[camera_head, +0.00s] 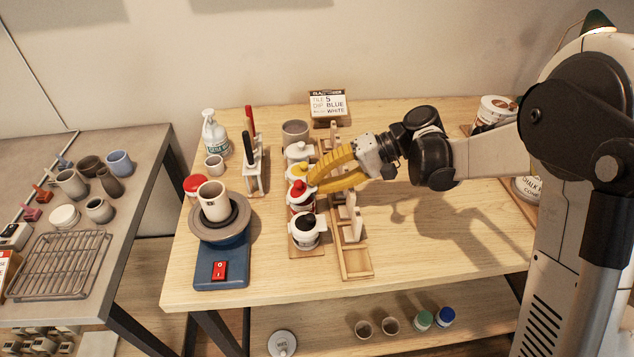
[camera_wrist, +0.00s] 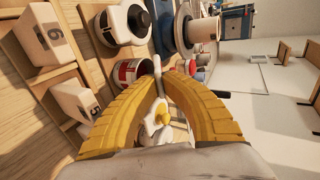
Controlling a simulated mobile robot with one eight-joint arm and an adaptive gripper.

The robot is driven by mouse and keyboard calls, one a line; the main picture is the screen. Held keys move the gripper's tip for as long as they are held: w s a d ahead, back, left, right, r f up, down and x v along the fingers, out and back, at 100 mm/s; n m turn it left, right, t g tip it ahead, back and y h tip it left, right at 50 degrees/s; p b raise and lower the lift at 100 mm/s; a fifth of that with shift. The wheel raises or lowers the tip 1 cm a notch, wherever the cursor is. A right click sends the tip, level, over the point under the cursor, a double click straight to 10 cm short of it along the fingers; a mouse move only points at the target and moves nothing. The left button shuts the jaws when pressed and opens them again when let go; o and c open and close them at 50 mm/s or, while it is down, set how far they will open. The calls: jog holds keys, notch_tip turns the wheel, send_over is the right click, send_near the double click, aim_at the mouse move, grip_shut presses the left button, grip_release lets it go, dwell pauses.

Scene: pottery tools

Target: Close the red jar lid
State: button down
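The red jar (camera_head: 301,199) stands in the row of glaze jars, between the black-topped jar (camera_head: 306,232) and the yellow-topped jar (camera_head: 297,171). Red shows at its top (camera_head: 298,187). In the wrist view the red jar (camera_wrist: 128,71) is just left of the fingertips, its top partly hidden by a finger. My gripper (camera_head: 309,184) has its yellow fingers reaching in from the right, at the red jar's top. In the wrist view the fingertips (camera_wrist: 161,76) are close together with a thin pale strip between them. I cannot tell whether this is the lid or whether it is gripped.
A wooden rack (camera_head: 356,262) with numbered tiles stands right of the jars, under my gripper. Left are a pottery wheel (camera_head: 221,263) bearing a cup (camera_head: 213,201), and a tool holder (camera_head: 253,178). The table's right front is clear.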

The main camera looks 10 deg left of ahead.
jog(key=c, duration=1.6)
grip_release()
jog(key=shift+o, duration=0.2)
jog(key=v, duration=1.2)
jog(key=shift+s, duration=0.1)
